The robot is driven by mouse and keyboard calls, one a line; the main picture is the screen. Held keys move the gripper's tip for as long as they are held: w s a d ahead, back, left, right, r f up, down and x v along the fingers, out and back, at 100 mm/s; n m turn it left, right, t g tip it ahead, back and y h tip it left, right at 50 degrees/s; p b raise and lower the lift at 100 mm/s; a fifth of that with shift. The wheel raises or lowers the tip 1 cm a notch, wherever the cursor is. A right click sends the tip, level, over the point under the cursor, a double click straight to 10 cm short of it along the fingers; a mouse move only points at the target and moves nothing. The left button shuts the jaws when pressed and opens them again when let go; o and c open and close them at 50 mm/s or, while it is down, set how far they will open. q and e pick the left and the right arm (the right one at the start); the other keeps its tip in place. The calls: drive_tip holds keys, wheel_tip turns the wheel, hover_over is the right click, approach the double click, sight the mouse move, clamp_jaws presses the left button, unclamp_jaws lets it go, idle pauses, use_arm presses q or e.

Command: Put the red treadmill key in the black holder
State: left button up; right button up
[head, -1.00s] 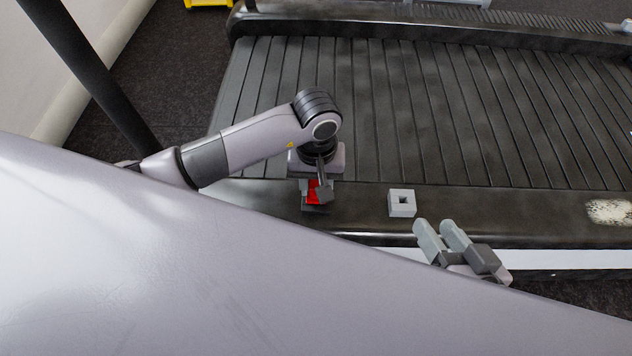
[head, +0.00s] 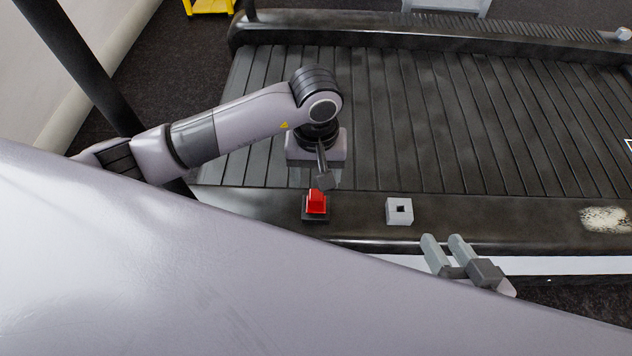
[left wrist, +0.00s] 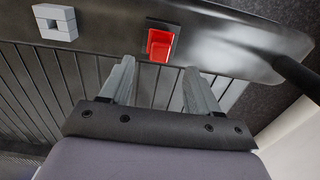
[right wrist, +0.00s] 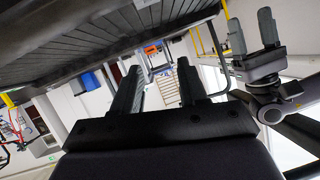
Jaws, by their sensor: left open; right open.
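The red key (head: 316,201) stands upright in or on the black holder (head: 315,218), on the treadmill's dark side rail. How deep it sits I cannot tell. Both also show in the left wrist view, the key (left wrist: 160,45) in front of the holder (left wrist: 165,23). My left gripper (head: 324,180) is open and empty, just behind the key in the head view and apart from it. Its spread fingers (left wrist: 158,88) show below the key in the left wrist view. My right gripper (head: 444,239) is open and empty near the rail's front edge.
A grey block (head: 399,211) with a square hole sits on the rail, right of the holder. The ribbed treadmill belt (head: 440,120) behind is clear. A dark post (head: 85,70) rises at the left. A pale worn patch (head: 606,219) marks the rail at right.

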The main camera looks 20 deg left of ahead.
use_arm(q)
wheel_tip(320, 180, up, 5)
drive_tip(key=p, duration=0.1)
drive_tip(key=s+d+r+n+g+h, duration=0.25)
drive_tip(key=s+d+h, duration=0.25)
drive_tip(key=d, duration=0.3)
drive_tip(key=s+d+r+n+g+h, duration=0.1)
drive_tip(key=s+d+n+g+h, duration=0.15)
drive_tip(key=s+d+h, duration=0.35)
wheel_tip(320, 180, up, 14)
drive_tip(key=w+d+n+t+h, duration=0.2)
drive_tip(key=n+t+h, duration=0.75)
drive_tip(key=n, duration=0.85)
drive_tip(key=m+t+y, duration=1.1)
drive_tip(key=m+y, duration=0.4)
drive_tip(key=m, duration=1.9)
hover_over(316, 194)
drive_tip(key=s, duration=0.4)
wheel_tip(316, 194, down, 14)
drive_tip(key=s+f+n+g, duration=0.4)
drive_tip(key=f, duration=0.2)
drive_tip(key=shift+s+a+f+n, duration=0.15)
drive_tip(key=shift+a+n, duration=0.15)
use_arm(e)
drive_tip(key=shift+s+d+r+h, duration=0.2)
drive_tip(key=shift+d+h, duration=0.2)
drive_tip(key=shift+d, duration=0.15)
